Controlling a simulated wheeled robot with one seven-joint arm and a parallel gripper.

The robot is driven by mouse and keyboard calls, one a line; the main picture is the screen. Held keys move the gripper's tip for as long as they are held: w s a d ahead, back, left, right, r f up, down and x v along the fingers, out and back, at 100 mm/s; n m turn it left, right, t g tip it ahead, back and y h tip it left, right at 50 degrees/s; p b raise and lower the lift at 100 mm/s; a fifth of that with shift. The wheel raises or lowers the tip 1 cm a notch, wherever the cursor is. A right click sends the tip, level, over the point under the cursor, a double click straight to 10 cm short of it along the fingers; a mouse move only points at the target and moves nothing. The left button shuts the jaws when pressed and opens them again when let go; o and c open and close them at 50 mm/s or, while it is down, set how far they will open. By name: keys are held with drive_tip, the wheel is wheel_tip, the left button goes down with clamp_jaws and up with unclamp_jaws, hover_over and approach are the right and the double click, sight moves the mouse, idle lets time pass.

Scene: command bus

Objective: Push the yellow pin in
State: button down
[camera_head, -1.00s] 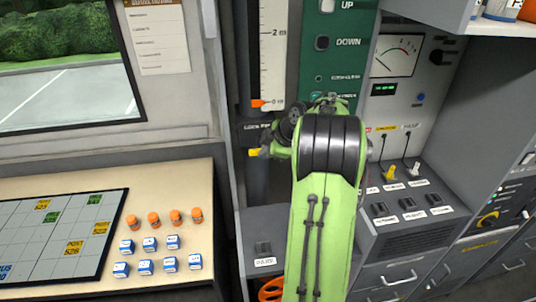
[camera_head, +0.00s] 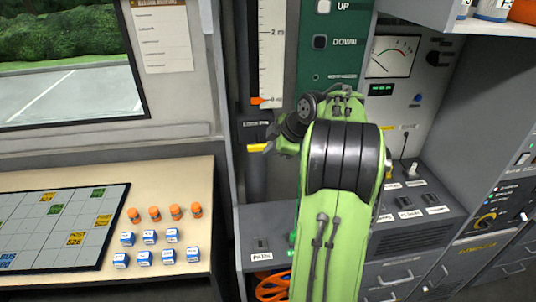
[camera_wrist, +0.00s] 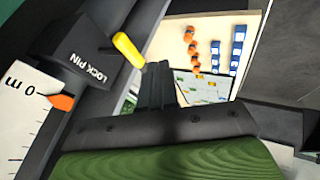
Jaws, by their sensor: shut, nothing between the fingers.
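The yellow pin (camera_head: 258,148) sticks out sideways from the mast below the height scale in the head view. In the wrist view the yellow pin (camera_wrist: 128,50) projects from a dark block labelled LOCK PIN (camera_wrist: 88,58). My gripper (camera_wrist: 158,72) is shut and empty. Its dark fingertips are close beside the pin's free end; I cannot tell whether they touch. In the head view my gripper (camera_head: 272,147) is just right of the pin, and my arm hides part of the area behind it.
The white scale (camera_head: 271,50) with an orange pointer (camera_head: 266,101) at 0 m stands above the pin. A green UP/DOWN panel (camera_head: 322,60) is to its right. A desk at left holds orange and blue-white pieces and a board (camera_head: 60,225). A switch console (camera_head: 415,205) is at right.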

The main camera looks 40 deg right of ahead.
drive_tip(key=v, duration=0.5)
drive_tip(key=shift+s+r+p, duration=0.2)
drive_tip(key=shift+s+p, duration=0.15)
drive_tip(key=shift+p, duration=0.05)
drive_tip(key=shift+a, duration=0.1)
